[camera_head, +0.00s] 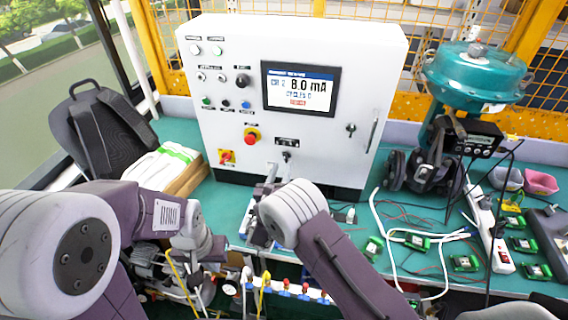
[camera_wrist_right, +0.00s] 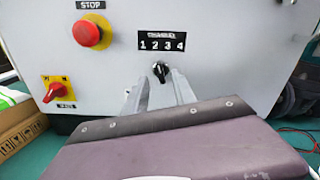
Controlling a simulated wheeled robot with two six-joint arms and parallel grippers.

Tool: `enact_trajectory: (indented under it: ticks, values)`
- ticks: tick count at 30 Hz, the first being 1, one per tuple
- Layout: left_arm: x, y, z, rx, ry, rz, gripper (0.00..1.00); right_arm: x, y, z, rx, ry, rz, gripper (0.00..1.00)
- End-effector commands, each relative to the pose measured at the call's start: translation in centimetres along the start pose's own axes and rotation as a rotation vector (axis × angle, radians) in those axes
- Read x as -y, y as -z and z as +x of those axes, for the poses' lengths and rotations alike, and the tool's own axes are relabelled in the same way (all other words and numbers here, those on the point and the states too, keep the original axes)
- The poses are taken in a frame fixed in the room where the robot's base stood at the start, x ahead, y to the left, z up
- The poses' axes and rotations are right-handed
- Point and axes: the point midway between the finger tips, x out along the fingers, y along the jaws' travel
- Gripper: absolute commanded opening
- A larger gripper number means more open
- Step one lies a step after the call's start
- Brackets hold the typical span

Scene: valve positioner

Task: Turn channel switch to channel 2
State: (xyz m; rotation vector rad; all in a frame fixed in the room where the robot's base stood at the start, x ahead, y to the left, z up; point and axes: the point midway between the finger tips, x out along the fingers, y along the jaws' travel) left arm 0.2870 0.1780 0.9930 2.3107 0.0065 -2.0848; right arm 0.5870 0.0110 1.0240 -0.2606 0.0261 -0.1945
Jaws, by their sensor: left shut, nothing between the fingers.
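The channel switch is a small black knob (camera_wrist_right: 160,71) under a black label (camera_wrist_right: 162,41) marked 1 2 3 4. Its pale mark seems to point up and slightly left, roughly toward 2. In the head view the knob (camera_head: 287,156) sits low on the white cabinet (camera_head: 225,120). The cabinet's screen (camera_head: 300,88) appears to read CH 2 and 8.0 mA. My right gripper (camera_wrist_right: 159,92) is open in front of the knob, its fingers apart on either side below it; contact is not clear. My left gripper (camera_head: 203,248) is shut and empty, low at left, its fingertips hard to make out.
A red STOP button (camera_wrist_right: 88,33) and a red-yellow rotary switch (camera_wrist_right: 58,91) sit left of the knob. A cardboard box (camera_head: 188,180) stands left of the cabinet. Green circuit boards (camera_head: 464,262), cables and a teal valve actuator (camera_head: 477,75) occupy the right side.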

Motion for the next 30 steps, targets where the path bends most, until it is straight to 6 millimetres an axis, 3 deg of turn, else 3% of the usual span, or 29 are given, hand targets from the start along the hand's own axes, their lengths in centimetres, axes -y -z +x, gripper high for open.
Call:
enact_trajectory:
  ticks: [3,7,23,26,29,30]
  values:
    - [0.0,-0.1,0.8,0.0,0.0,0.0,0.0,-0.2,0.2,-2.6,0.0,-0.004,-0.001,0.32]
    - [0.0,-0.1,1.0,0.0,0.0,0.0,0.0,-0.1,0.1,-4.2,0.0,-0.002,-0.001,0.32]
    - [0.0,-0.1,1.0,0.0,0.0,0.0,0.0,0.1,0.0,-4.6,-0.002,0.004,0.002,0.32]
    - [0.0,-0.1,1.0,0.0,0.0,0.0,0.0,2.4,0.5,-4.1,-0.051,0.068,0.032,0.32]
    - [0.0,-0.1,1.0,0.0,0.0,0.0,0.0,8.7,2.4,-3.6,-0.189,0.248,0.131,0.32]
    - [0.0,-0.1,1.0,0.0,0.0,0.0,0.0,11.9,3.5,-4.0,-0.261,0.347,0.194,0.32]
